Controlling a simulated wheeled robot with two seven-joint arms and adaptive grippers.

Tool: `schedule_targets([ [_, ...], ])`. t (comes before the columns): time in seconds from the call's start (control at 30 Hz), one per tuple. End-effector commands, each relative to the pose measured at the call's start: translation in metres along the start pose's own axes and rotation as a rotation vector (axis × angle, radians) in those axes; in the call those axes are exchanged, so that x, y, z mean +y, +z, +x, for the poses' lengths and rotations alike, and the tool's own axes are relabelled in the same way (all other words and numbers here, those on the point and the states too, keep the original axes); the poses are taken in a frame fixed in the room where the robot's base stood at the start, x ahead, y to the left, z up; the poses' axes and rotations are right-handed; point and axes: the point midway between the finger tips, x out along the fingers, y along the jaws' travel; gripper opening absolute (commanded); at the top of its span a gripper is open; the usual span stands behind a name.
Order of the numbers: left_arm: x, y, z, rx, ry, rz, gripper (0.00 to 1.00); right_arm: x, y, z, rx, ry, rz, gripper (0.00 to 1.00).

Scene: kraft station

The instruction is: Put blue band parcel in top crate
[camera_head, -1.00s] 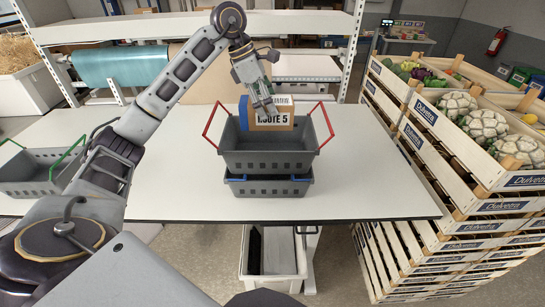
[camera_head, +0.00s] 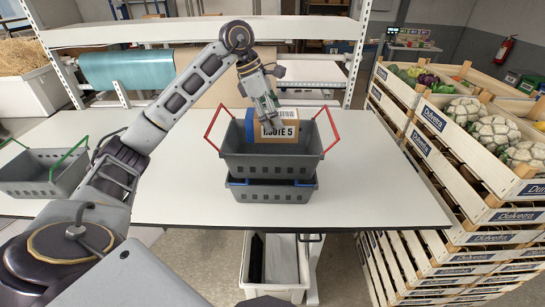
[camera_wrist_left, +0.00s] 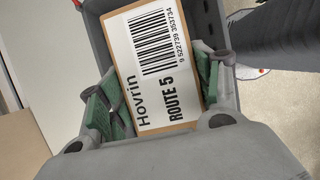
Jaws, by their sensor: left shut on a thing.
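The blue band parcel (camera_head: 279,130) is a brown box with a blue band on its left end and a white "ROUTE 5" label. It is partly inside the top crate (camera_head: 270,162), a grey crate with red handles stacked on a lower grey crate (camera_head: 271,192) with blue handles. My left gripper (camera_head: 267,106) is shut on the parcel from above. In the left wrist view the green-padded fingers grip both sides of the parcel (camera_wrist_left: 160,60), its label facing the camera. The crate's front wall hides the parcel's lower part; I cannot tell whether it touches the crate floor.
A grey crate with green handles (camera_head: 42,173) stands at the left of the white table (camera_head: 385,195). Stacked vegetable crates (camera_head: 455,170) stand close at the right. A white bin (camera_head: 275,284) is below the table. The table right of the stacked crates is clear.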

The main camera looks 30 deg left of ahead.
Motion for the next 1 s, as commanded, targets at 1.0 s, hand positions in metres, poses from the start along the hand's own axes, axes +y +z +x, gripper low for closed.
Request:
schedule_targets([
  [1.0, 0.0, -0.022, 0.052, -0.001, 0.001, 0.0, 0.24, -0.001, -0.001, -0.005, 0.0, -0.001, 0.001, 0.3],
])
